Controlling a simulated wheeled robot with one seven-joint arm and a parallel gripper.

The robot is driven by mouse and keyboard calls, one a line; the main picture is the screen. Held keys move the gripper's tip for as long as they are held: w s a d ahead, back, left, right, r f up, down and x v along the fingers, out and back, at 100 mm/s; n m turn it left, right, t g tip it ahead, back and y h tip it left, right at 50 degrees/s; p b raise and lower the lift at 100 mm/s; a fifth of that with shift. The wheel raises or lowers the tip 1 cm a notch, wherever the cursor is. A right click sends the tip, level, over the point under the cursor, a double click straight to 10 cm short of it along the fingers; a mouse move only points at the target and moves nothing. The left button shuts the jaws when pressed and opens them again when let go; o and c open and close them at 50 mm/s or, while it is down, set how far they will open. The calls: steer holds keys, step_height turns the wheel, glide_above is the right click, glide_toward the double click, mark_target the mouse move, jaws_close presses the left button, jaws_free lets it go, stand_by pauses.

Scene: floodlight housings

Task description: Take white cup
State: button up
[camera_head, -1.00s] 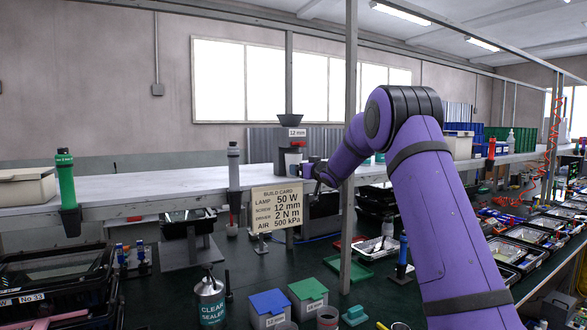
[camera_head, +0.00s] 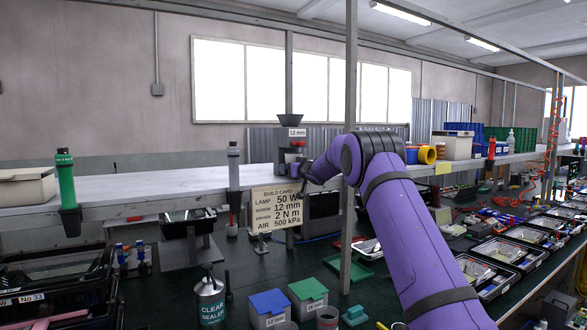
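The 12 mm dispenser (camera_head: 291,133) stands on the long shelf, with a dark funnel on top. My gripper (camera_head: 300,178) is small and far off, just in front of the dispenser's foot and above the build card (camera_head: 276,204). Its fingers are too small and dark to tell whether they are open or shut. I cannot clearly make out the white cup now. A small whitish shape stood under the dispenser in the earlier frame. That spot is now dark and partly covered by my gripper and wrist.
A grey upright post (camera_head: 349,110) stands close to my arm. A green tube (camera_head: 66,182) and a grey tube (camera_head: 233,165) hang at the shelf's front edge. Blue and yellow rolls (camera_head: 427,155) lie on the shelf at right.

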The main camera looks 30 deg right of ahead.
steer(key=shift+w, duration=0.15)
steer(key=c, duration=1.1)
steer(key=shift+o, duration=0.2)
steer(key=shift+r, duration=0.15)
steer(key=shift+r, duration=0.65)
steer(key=s, duration=1.8)
steer(key=shift+d, duration=0.35)
steer(key=shift+s+r, duration=0.1)
steer(key=shift+r, duration=0.05)
steer(key=s, duration=0.8)
steer(key=shift+s+d, duration=0.15)
steer(key=shift+s, duration=0.05)
